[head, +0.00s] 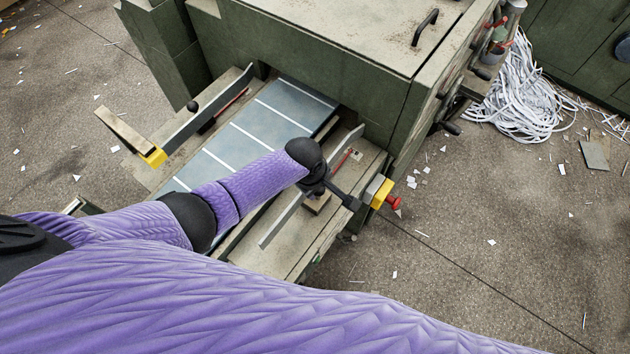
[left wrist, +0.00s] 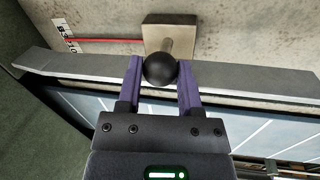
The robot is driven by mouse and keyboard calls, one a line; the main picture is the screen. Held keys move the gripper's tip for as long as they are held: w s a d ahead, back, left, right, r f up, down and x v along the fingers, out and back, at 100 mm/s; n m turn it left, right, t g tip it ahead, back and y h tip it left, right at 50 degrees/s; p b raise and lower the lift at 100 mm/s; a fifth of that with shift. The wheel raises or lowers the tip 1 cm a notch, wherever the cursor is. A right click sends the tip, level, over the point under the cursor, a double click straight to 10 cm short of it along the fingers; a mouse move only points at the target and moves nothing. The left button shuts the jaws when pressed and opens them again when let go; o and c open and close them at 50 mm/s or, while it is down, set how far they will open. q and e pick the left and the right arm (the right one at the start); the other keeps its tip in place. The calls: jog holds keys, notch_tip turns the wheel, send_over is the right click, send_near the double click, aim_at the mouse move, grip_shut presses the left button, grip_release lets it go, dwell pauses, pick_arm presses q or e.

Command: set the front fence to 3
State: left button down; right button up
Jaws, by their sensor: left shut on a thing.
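The front fence (head: 283,221) is a long grey bar on the right side of the feed table, partly hidden by my arm. It crosses the left wrist view (left wrist: 90,69) too. Its black ball knob (left wrist: 160,69) stands on a short post from a beige block (left wrist: 170,33). My left gripper (left wrist: 160,82) is shut on the knob, one purple finger at each side; in the head view the gripper (head: 318,192) is over the fence. A red pointer (left wrist: 110,41) runs from the block to a white number scale (left wrist: 66,35), whose reading I cannot make out surely. My right gripper is not in view.
A second fence (head: 208,107) with its own black knob stands across the blue-grey lined bed (head: 245,140). The green machine body (head: 300,60) rises behind. Paper strips (head: 520,100) lie on the floor.

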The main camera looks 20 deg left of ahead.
pick_arm(q)
jog(key=shift+c, duration=1.5)
grip_release()
jog(key=shift+w+d+r, duration=0.1)
jog(key=shift+w+d, duration=0.05)
jog(key=shift+o, duration=0.2)
notch_tip(320, 180, up, 10)
jog(key=s+a+p, duration=0.1)
jog(key=p, duration=0.4)
jog(key=shift+s+f+p, duration=0.2)
jog(key=shift+s+p, duration=0.2)
jog(key=shift+a, duration=0.1)
